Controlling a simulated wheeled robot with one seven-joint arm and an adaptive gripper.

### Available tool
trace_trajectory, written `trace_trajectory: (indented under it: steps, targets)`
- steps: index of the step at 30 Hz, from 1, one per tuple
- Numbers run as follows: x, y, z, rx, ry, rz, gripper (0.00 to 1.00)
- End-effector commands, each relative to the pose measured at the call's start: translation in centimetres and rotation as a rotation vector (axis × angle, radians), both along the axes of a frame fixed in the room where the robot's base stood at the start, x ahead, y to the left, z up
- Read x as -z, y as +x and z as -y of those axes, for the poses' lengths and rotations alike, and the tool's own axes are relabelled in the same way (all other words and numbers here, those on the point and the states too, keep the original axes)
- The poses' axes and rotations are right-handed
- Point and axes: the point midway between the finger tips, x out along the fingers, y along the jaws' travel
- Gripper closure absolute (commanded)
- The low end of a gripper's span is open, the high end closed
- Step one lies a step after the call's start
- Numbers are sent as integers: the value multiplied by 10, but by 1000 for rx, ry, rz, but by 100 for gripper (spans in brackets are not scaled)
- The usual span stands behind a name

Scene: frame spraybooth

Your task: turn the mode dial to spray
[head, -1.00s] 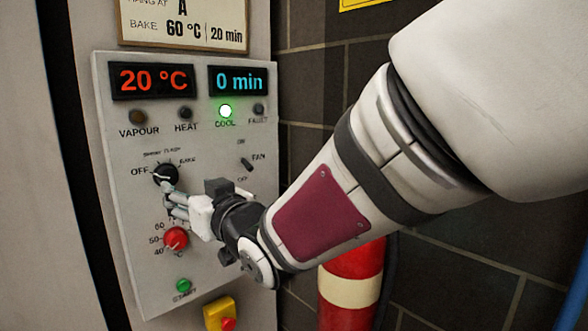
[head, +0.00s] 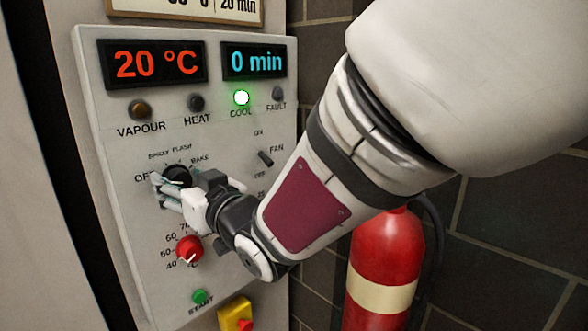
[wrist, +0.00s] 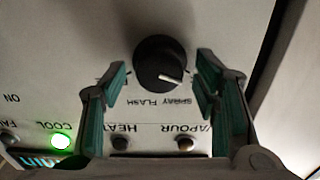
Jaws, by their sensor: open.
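The mode dial (head: 179,173) is a round black knob on the light grey control panel (head: 112,80), with OFF, SPRAY, FLASH and BAKE printed around it. My gripper (head: 163,188) is at the dial in the head view, its fingers partly covering the dial and the OFF label. In the wrist view, which shows the panel upside down, my gripper (wrist: 162,88) is open. Its green-padded fingers stand either side of the dial (wrist: 158,60), with visible gaps. The dial's white mark points to the lower right there, toward the OFF and SPRAY side; the exact setting is unclear.
A red temperature knob (head: 189,248) and green start button (head: 200,297) sit below the dial. A fan switch (head: 265,158) is to its right. The green COOL lamp (head: 241,97) is lit. A red extinguisher (head: 384,255) stands right of the panel.

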Motion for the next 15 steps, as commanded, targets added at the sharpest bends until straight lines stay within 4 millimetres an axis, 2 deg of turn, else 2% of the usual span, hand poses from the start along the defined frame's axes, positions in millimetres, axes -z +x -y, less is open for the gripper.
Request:
trace_trajectory:
  steps: [5,6,12,15]
  targets:
    - [0,0,0,0,0,0,45]
    - [0,0,0,0,0,0,49]
    - [0,0,0,0,0,0,92]
    - [0,0,0,0,0,0,92]
